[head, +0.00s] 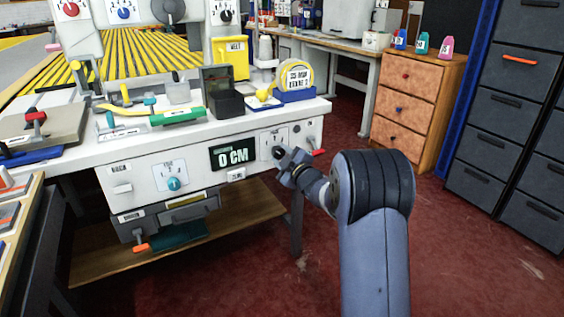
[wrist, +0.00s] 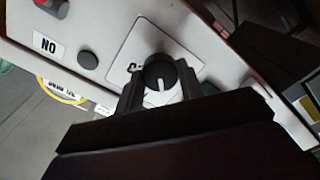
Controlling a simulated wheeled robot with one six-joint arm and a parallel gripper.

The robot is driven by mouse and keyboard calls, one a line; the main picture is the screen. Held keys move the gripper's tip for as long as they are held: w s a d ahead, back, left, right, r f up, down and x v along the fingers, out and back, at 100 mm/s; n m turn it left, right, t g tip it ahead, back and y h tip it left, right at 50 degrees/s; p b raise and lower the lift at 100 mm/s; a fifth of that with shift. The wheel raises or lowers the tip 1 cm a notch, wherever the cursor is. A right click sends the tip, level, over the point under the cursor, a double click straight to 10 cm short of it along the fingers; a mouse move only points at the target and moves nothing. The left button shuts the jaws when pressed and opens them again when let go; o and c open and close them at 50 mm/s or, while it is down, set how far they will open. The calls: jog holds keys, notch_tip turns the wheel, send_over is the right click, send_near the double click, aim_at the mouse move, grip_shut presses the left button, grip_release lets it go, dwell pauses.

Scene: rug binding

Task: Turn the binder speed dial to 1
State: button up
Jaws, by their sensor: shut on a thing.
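A dark round dial (wrist: 158,70) with a white pointer line sits on a pale plate on the bench's front panel. My gripper (wrist: 160,90) is shut on this dial, one finger on each side of it. The pointer runs from the knob's middle towards my gripper in the wrist view. The plate's lettering is partly hidden and too small to read, so I cannot tell the dial's name or setting. In the head view my gripper (head: 284,158) meets the panel right of the "0 CM" display (head: 233,154).
A teal dial (head: 173,184) sits further left on the panel. A red-tipped lever (head: 318,152) sticks out just right of my gripper. In the wrist view, a dark button (wrist: 87,60) is beside an ON label (wrist: 48,44). Open red floor (head: 480,250) lies right of my arm.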

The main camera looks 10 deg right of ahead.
dwell(0.4)
jog(key=o, duration=1)
jog(key=shift+s, duration=0.1)
jog(key=p+v, duration=0.2)
jog(key=v, duration=0.8)
jog(key=shift+s+d, duration=0.1)
jog(key=shift+s, duration=0.2)
